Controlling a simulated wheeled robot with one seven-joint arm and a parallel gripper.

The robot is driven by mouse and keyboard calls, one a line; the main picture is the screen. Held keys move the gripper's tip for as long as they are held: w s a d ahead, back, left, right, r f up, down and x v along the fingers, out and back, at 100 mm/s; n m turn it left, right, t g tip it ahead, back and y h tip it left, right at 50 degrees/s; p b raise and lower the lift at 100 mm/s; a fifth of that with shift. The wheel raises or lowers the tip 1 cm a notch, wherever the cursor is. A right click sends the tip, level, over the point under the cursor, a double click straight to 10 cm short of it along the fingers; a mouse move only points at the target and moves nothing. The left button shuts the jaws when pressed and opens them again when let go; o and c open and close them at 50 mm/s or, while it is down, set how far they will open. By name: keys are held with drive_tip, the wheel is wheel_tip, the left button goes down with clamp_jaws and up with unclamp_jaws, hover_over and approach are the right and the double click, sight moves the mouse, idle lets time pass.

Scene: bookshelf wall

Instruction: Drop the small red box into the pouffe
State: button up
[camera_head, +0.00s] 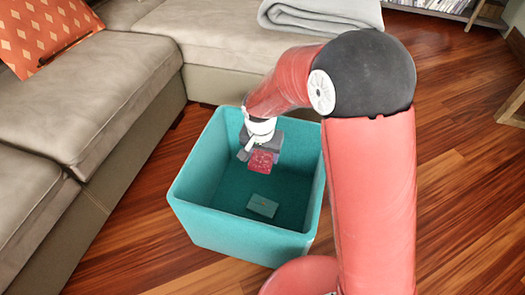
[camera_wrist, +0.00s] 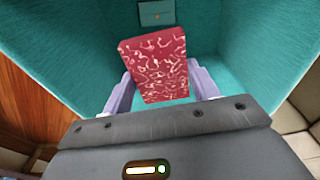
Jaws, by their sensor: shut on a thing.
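The small red box (camera_wrist: 157,68) has a pale squiggle pattern and sits between the two fingers of my gripper (camera_wrist: 163,92). My gripper is shut on it. In the head view the red box (camera_head: 261,161) hangs below my gripper (camera_head: 258,152), inside the outline of the open teal pouffe (camera_head: 205,222). The teal walls of the pouffe also surround the box in the wrist view (camera_wrist: 70,50). The box is held above the pouffe's floor; its exact height is unclear.
A small teal box (camera_head: 262,206) lies on the pouffe's floor. A beige sofa (camera_head: 85,85) with an orange cushion (camera_head: 45,35) and a folded grey blanket (camera_head: 320,14) stands left and behind. Wooden floor (camera_head: 460,150) is clear on the right.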

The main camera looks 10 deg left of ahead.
sight(262, 159)
drive_tip(key=shift+f, duration=0.15)
drive_tip(key=o, duration=1.1)
drive_tip(key=r, duration=0.2)
drive_tip(key=r+p, duration=0.1)
drive_tip(key=r, duration=0.2)
drive_tip(key=s+r, duration=0.1)
drive_tip(key=r, duration=0.1)
drive_tip(key=shift+r, duration=0.4)
